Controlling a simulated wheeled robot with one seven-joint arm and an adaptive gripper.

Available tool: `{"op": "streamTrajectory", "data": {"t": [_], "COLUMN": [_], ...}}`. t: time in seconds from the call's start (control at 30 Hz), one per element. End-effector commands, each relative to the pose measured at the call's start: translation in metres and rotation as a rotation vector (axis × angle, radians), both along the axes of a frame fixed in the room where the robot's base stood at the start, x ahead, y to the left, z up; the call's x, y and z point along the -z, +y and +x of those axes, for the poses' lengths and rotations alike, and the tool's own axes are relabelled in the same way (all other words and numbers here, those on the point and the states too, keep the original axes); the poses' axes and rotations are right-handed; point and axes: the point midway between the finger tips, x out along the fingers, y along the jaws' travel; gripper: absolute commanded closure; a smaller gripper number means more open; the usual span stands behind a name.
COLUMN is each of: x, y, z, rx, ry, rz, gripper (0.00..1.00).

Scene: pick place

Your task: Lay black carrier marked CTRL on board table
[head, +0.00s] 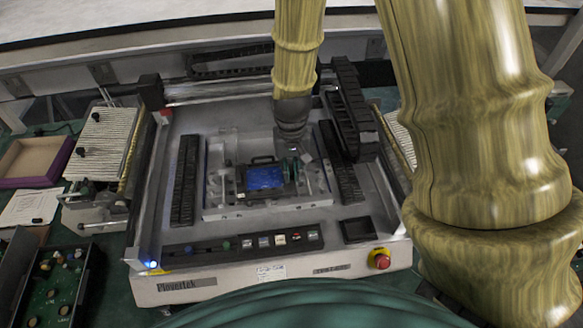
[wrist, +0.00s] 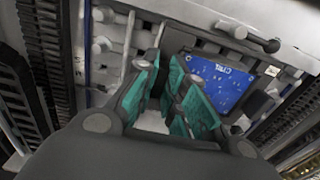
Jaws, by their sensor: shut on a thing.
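The black carrier (head: 264,160) holds a blue board (head: 264,178) and is over the board table (head: 232,212), the pale fixture plate in the middle of the machine. It looks roughly level and lined up with the plate; I cannot tell whether it touches it. In the wrist view the blue board (wrist: 220,82) shows white lettering that reads like CTRL. My gripper (head: 293,163) reaches down from above at the carrier's right side and is shut on the carrier. Its teal-padded fingers (wrist: 168,75) show in the wrist view, hiding the gripped part.
Dark rails (head: 186,180) flank the table, with a black cable chain (head: 350,115) at right. A button row and a red emergency button (head: 380,259) line the front. A purple-edged tray (head: 30,160) and an open box with a green board (head: 58,285) are at left.

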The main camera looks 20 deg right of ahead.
Motion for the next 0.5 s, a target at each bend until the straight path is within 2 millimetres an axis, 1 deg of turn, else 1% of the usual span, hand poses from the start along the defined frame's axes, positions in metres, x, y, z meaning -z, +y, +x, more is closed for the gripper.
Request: {"op": "streamTrajectory", "data": {"t": [0.5], "x": [0.0055], "y": [0.0002], "z": [0.0003], "rx": [0.000], "ry": [0.000], "rz": [0.000], "gripper": [1.00]}}
